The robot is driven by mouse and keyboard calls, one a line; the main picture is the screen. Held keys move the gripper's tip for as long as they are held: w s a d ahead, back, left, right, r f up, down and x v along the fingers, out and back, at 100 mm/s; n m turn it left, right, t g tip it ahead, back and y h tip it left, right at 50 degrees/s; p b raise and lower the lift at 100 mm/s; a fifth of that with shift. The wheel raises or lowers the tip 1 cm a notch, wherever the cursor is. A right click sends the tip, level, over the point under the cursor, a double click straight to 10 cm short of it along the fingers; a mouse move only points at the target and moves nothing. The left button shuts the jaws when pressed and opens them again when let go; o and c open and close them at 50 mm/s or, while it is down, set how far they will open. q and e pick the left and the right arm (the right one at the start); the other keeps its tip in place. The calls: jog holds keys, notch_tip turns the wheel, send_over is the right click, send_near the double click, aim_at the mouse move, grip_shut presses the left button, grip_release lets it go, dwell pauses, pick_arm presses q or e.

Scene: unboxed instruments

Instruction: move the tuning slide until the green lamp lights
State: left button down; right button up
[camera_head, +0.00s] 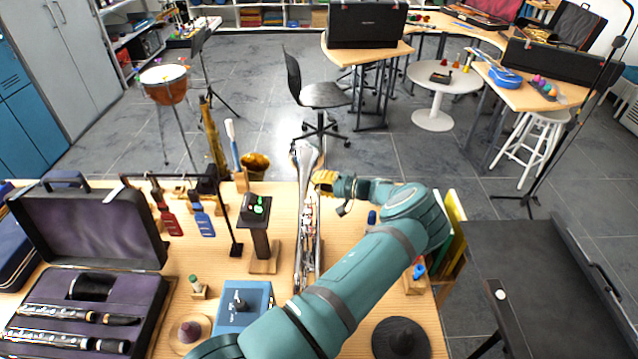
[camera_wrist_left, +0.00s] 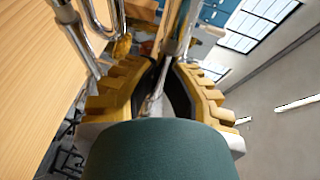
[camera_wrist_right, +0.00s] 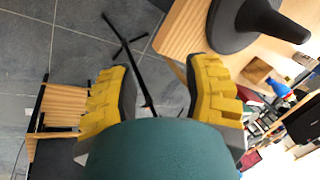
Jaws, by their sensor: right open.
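The arm hides part of the instrument's base. A small dark device (camera_head: 255,205) on a black post left of the instrument shows bright green spots. My right gripper (camera_wrist_right: 158,78) is open and empty beside the table edge in the right wrist view.
An open instrument case (camera_head: 90,225) fills the left of the table. Upright books (camera_head: 452,235) line the right edge.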

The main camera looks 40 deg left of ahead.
pick_arm(q)
jog(key=shift+s+d+f+b, duration=0.15)
jog(key=shift+s+d+b, duration=0.1)
jog(key=shift+b, duration=0.25)
jog(key=shift+s+d, duration=0.1)
jog(key=shift+s, duration=0.05)
jog(key=shift+r, duration=0.2)
jog(key=c, duration=1)
grip_release()
jog(key=v, duration=1.2)
